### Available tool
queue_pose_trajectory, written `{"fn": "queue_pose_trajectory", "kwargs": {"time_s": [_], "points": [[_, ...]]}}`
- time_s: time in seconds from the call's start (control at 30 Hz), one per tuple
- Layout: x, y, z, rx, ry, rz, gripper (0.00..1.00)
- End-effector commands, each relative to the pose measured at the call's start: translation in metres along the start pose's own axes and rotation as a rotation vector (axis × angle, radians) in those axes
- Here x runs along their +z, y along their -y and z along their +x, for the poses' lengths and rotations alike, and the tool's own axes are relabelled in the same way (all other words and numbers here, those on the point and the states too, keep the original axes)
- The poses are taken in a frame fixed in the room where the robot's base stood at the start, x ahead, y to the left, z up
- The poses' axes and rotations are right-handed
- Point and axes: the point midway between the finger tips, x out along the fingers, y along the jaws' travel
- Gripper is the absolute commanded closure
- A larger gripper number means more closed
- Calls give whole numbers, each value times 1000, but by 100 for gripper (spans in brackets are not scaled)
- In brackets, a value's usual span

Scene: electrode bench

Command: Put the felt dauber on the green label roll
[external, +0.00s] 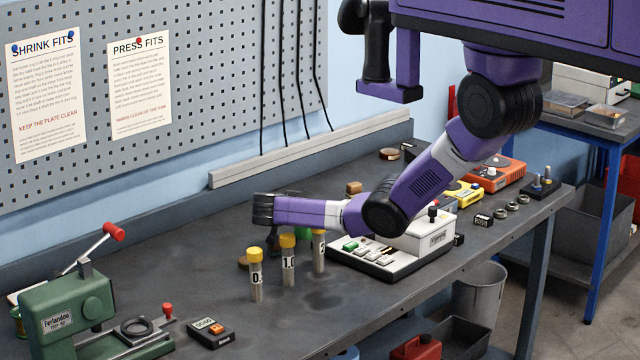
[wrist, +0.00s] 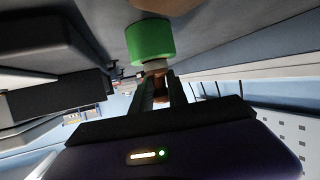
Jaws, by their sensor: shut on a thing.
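The green label roll (wrist: 150,42) shows large at the top of the wrist view, which looks upside down with the bench top uppermost. My gripper (wrist: 158,88) is shut on the felt dauber (wrist: 156,67), a small piece with a pale end and a brownish part between the fingers. The pale end lies right against the roll's edge in the picture; I cannot tell whether they touch. In the external view the green roll (external: 303,232) is mostly hidden behind the vials and under my arm.
Three yellow-capped vials (external: 288,262) stand upright just in front of my wrist. A white keyed device (external: 390,260) sits to the right under my arm. A green press (external: 65,310) and a small black box (external: 211,333) are at the left front. The front middle bench is clear.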

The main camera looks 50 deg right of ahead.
Motion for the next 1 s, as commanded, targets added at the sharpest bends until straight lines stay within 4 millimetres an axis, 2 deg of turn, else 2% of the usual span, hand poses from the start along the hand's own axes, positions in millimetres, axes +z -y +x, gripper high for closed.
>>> {"fn": "queue_pose_trajectory", "kwargs": {"time_s": [0.1,0.13,0.2,0.23,0.67,0.87,1.0], "points": [[4,0,2,0,0,0,100],[2,0,1,0,0,0,75],[2,0,1,0,0,-1,61],[2,0,1,0,0,-1,59],[-4,0,-1,0,0,-1,59],[2,0,-27,-3,2,1,59],[3,0,-53,-3,1,2,59]]}}
